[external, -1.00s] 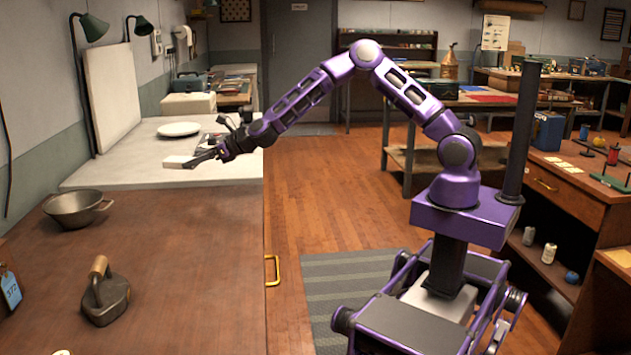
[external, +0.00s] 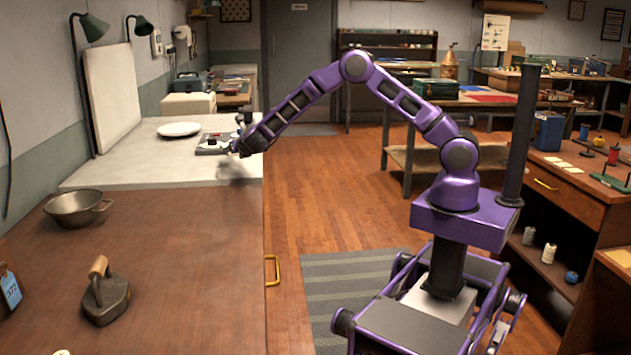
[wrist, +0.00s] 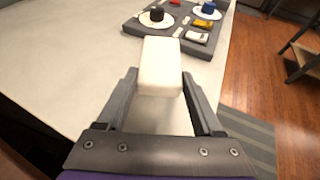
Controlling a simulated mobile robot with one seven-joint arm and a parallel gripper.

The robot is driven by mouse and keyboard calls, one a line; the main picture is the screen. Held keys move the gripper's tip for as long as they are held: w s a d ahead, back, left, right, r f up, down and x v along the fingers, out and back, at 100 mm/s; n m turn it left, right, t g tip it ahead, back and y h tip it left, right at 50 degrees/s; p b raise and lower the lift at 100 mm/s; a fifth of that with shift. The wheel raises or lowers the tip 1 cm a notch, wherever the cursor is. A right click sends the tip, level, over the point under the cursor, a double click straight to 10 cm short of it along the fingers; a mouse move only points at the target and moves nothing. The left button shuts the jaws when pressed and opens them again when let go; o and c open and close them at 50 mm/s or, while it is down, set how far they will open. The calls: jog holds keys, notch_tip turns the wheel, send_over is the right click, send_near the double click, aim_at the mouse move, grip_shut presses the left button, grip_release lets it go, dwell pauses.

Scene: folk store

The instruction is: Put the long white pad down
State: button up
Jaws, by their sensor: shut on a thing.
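The long white pad (wrist: 160,62) is in my gripper, between the two fingertips, and points away from the wrist. My gripper (wrist: 159,84) is shut on it near its close end. In the external view my gripper (external: 238,149) is over the pale counter (external: 130,168), near its right edge, with a shadow below it. The pad is hard to make out there. In the wrist view, bare counter shows below and left of the pad; I cannot tell its exact height.
A grey tray (wrist: 143,27) with small coloured items lies just beyond the pad's far end. A white plate (external: 179,129) stands farther back on the counter. A metal bowl (external: 75,207) and an iron (external: 106,295) stand on the brown worktop. Floor drops away at right.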

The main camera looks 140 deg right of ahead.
aim_at(236, 169)
notch_tip(236, 169, down, 4)
jog(key=shift+f, duration=0.25)
jog(key=o, duration=1.3)
jog(key=shift+w, duration=0.1)
jog(key=v, duration=1.2)
